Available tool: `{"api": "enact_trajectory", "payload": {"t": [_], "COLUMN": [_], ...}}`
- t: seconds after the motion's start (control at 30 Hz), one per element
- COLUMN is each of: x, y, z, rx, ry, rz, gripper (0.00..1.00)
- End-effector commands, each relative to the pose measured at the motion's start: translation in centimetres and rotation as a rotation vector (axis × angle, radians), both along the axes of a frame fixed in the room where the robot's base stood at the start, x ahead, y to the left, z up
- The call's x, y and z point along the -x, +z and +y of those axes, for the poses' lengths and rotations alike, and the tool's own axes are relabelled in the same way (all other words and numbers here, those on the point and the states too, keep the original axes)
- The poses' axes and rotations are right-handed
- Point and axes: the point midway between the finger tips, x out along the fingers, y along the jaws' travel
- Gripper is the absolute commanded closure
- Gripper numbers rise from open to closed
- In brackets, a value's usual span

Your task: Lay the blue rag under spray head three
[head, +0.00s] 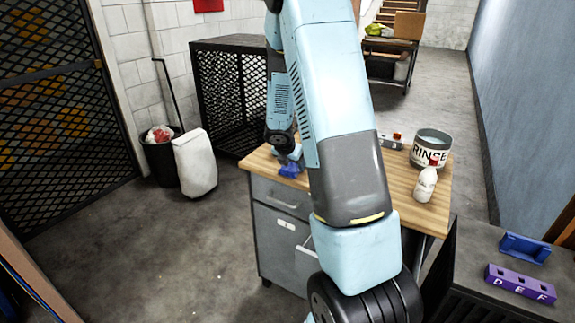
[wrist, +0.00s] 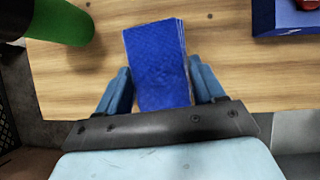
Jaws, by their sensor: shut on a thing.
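The blue rag (wrist: 157,62) looks like a folded, layered stack in the wrist view. My gripper (wrist: 160,88) is shut on it, one blue finger on each side, over the wooden top (wrist: 240,82) of the workbench. In the head view the rag (head: 290,170) is a small dark blue patch below my gripper (head: 286,158), near the left edge of the wooden top (head: 425,205). I cannot tell whether the rag touches the wood. I cannot make out spray head three in either view; my arm covers the middle of the bench.
A RINSE bucket (head: 431,148) and a white bottle (head: 426,184) stand on the bench's right side. The wrist view shows a green cylinder (wrist: 62,20) and a blue object (wrist: 283,17) near the rag. A purple D-E-F block (head: 520,284) sits on a dark surface at right.

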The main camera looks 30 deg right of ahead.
Motion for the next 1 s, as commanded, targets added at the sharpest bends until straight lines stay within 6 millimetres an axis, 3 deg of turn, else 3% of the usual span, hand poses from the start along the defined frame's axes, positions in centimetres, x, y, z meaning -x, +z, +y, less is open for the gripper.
{"api": "enact_trajectory", "payload": {"t": [0.17,0.2,0.47,0.77,1.0], "x": [0.0,0.0,0.0,0.0,0.6], "y": [-0.1,-0.1,-0.1,0.0,2.0], "z": [0.0,0.0,0.0,0.1,0.8], "rx": [0.0,0.0,0.0,-0.001,-0.001], "ry": [0.0,-0.001,0.0,0.0,0.0], "rz": [0.0,0.0,0.0,-0.001,-0.004], "gripper": [0.71,0.3,0.05,0.04,0.04]}}
